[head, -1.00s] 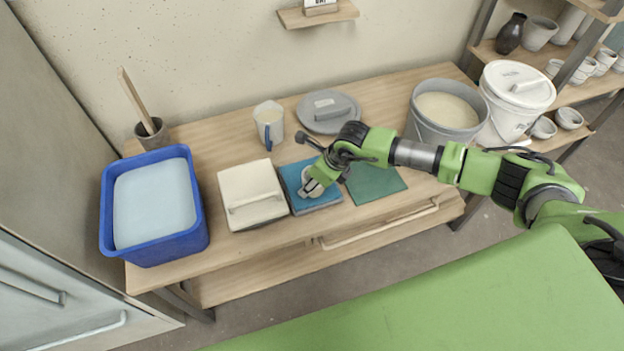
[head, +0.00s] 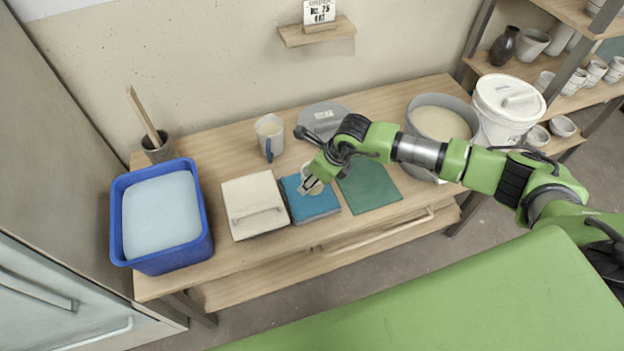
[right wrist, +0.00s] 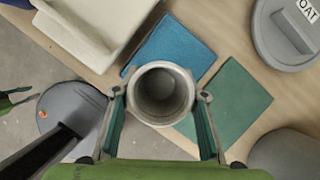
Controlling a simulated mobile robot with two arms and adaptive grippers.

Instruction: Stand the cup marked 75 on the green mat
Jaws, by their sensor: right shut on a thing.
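My right gripper (head: 309,184) is shut on a pale grey cup (head: 316,188). In the right wrist view the gripper (right wrist: 160,100) has a finger on each side of the cup (right wrist: 160,92), and I look into its open, empty mouth. The cup appears held upright over the blue mat (head: 318,208), near the green mat's side; its exact height is hard to tell. No number shows on it. The green mat (head: 370,188) lies bare just right of the blue mat and also shows in the right wrist view (right wrist: 233,103).
Left of the blue mat are a cream lidded box (head: 254,205) and a blue tub (head: 162,218). Behind stand a mug (head: 270,135) and a grey lid (head: 322,118). An open bucket (head: 440,120) and white bucket (head: 506,108) stand right. A card reading 75 (head: 319,12) is on the shelf.

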